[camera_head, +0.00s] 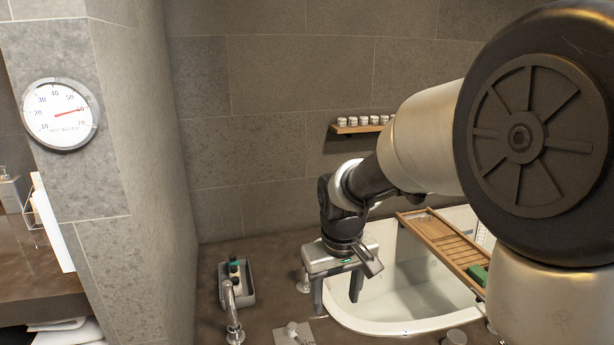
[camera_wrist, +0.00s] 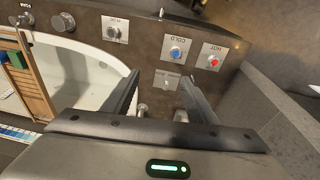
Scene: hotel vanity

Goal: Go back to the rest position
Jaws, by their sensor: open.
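My gripper (camera_head: 338,297) hangs with its fingers down over the near left rim of the white bathtub (camera_head: 400,297). Its two fingers are apart, with nothing between them. In the wrist view my gripper (camera_wrist: 160,92) also shows spread, empty fingers. The tub shows there at the left (camera_wrist: 85,75). Beyond the fingertips lies the brown deck with a small lever plate (camera_wrist: 167,80), a blue COLD button (camera_wrist: 177,53) and a red HOT button (camera_wrist: 214,62). My arm hides part of the tub and wall in the head view.
A wooden bath tray (camera_head: 445,245) with a green item (camera_head: 477,274) lies across the tub. A grey caddy with bottles (camera_head: 249,284) and a chrome faucet (camera_head: 233,312) stand left of my gripper. A wall shelf (camera_head: 357,129) holds several small jars. A dial gauge (camera_head: 60,114) hangs at left.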

